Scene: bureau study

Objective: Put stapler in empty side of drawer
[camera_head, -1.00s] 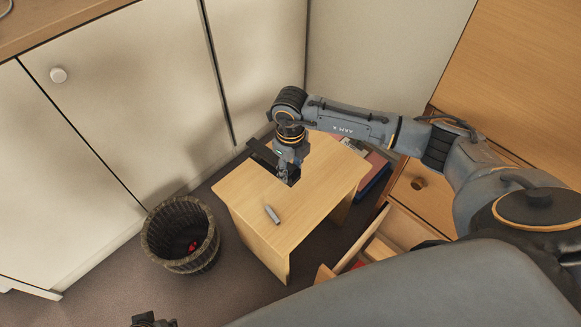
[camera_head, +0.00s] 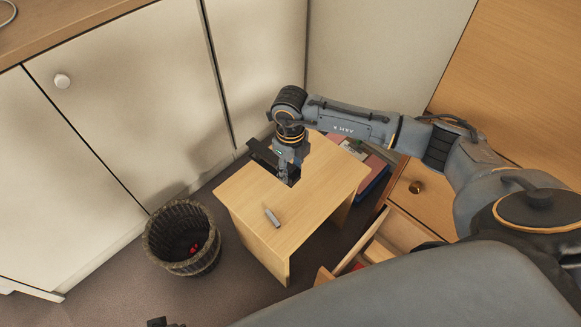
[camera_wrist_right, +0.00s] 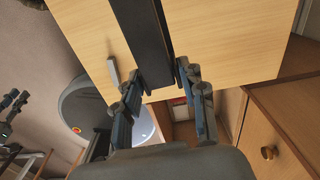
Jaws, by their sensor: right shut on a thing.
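The black stapler (camera_head: 262,152) is a long dark bar over the far edge of the small wooden table. My right gripper (camera_head: 284,178) points down there and is shut on it. In the right wrist view the stapler (camera_wrist_right: 146,40) runs between the fingers (camera_wrist_right: 160,85). The open drawer (camera_head: 404,232) is at the lower right in the head view, with a divider and something red inside; my own body hides part of it. Only a bit of my left gripper (camera_head: 164,323) shows at the bottom edge, so its fingers cannot be judged.
The small table (camera_head: 318,200) carries a small grey object (camera_head: 272,217). A dark wicker basket (camera_head: 182,238) with something red inside stands to its left. Books (camera_head: 370,175) lie behind the table at right. A wooden cabinet (camera_head: 425,190) with a round knob stands at right, near the drawer.

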